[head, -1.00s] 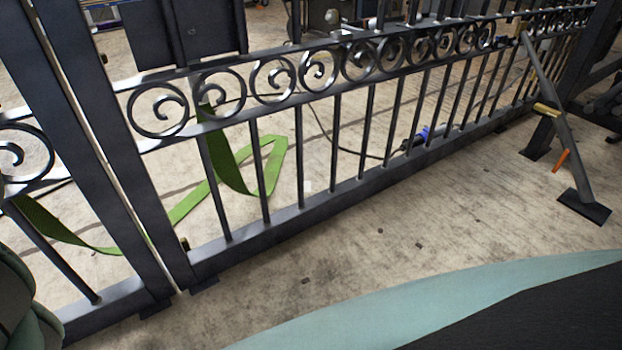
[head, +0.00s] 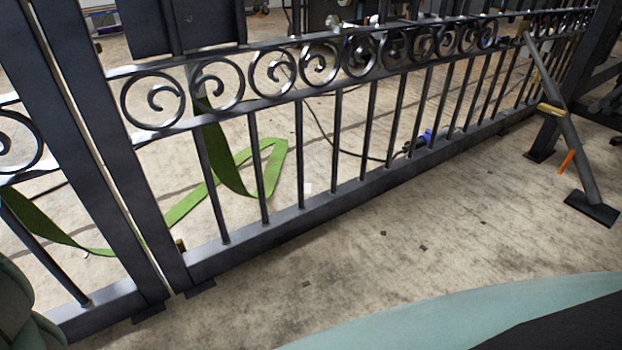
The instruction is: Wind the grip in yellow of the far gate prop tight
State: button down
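The gate prop (head: 568,135) stands at the right of the head view, a dark slanted strut leaning from the gate's far end down to a flat foot plate (head: 593,208) on the floor. A yellow, brass-like piece (head: 551,109) sits across the strut around mid-length. An orange lever-like piece (head: 567,161) sticks out lower down. How tight the yellow piece is cannot be told. My gripper is not in view.
The dark scroll gate (head: 330,185) runs from lower left to upper right. A green strap (head: 230,160) hangs on it and lies behind it. A dark post (head: 545,135) stands near the prop. The concrete floor (head: 420,235) before the gate is largely clear.

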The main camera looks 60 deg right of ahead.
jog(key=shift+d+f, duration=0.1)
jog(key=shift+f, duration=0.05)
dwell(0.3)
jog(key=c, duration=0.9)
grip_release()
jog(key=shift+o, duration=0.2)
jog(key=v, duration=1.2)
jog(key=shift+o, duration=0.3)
